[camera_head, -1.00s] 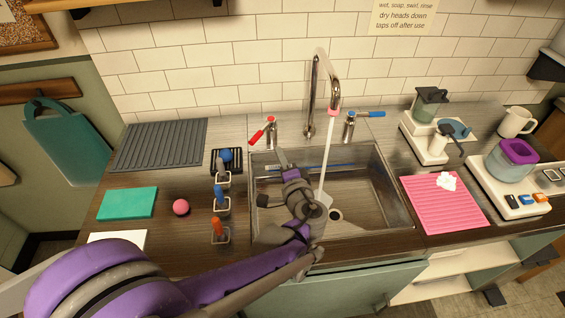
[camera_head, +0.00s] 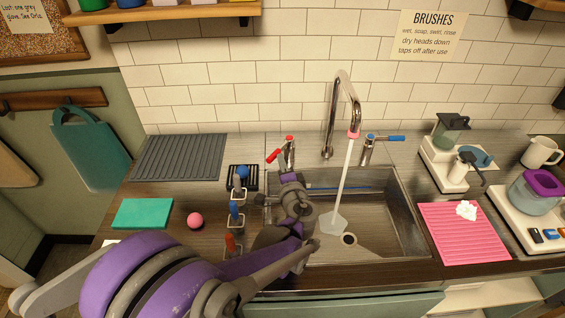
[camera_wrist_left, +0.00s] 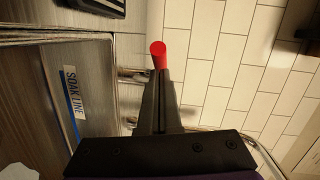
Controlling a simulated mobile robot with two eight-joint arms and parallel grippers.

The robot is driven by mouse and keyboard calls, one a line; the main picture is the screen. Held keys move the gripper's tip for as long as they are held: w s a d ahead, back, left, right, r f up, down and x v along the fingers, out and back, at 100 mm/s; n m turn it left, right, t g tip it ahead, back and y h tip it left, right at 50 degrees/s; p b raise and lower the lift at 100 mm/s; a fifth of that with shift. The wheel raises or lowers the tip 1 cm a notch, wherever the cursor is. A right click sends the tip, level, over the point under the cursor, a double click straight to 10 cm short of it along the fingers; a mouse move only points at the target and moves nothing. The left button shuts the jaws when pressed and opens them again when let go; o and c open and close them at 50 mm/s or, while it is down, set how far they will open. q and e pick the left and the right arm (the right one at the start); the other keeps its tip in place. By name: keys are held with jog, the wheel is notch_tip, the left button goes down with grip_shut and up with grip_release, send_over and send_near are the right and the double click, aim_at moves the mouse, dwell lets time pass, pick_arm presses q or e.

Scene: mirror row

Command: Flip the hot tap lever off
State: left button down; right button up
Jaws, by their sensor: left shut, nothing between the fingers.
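The hot tap (camera_head: 289,153) stands behind the sink's back left corner. Its red lever (camera_head: 273,156) points toward the lower left. Water runs from the tall spout (camera_head: 342,88) into the sink. My left gripper (camera_head: 285,170) is over the sink's back left part, just in front of the hot tap, its fingers partly hidden by the wrist. In the left wrist view the shut fingers (camera_wrist_left: 162,78) point at the red lever (camera_wrist_left: 158,54), which shows right at their tips. I cannot tell whether they touch. My right gripper is not in view.
The cold tap (camera_head: 368,152) with its blue lever (camera_head: 392,138) stands right of the spout. Brushes in holders (camera_head: 236,212) stand left of the sink (camera_head: 408,215). A pink mat (camera_head: 460,235) lies to the right. A grey ribbed mat (camera_head: 180,157) lies at the back left.

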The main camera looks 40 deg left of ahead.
pick_arm(q)
jog(key=shift+s+a, duration=0.15)
jog(key=shift+a, duration=0.05)
jog(key=shift+s+a, duration=0.2)
jog(key=shift+a, duration=0.4)
jog(key=shift+s+a, duration=0.15)
jog(key=shift+a, duration=1.75)
notch_tip(320, 180, up, 10)
jog(key=p, duration=0.2)
jog(key=shift+s, duration=0.15)
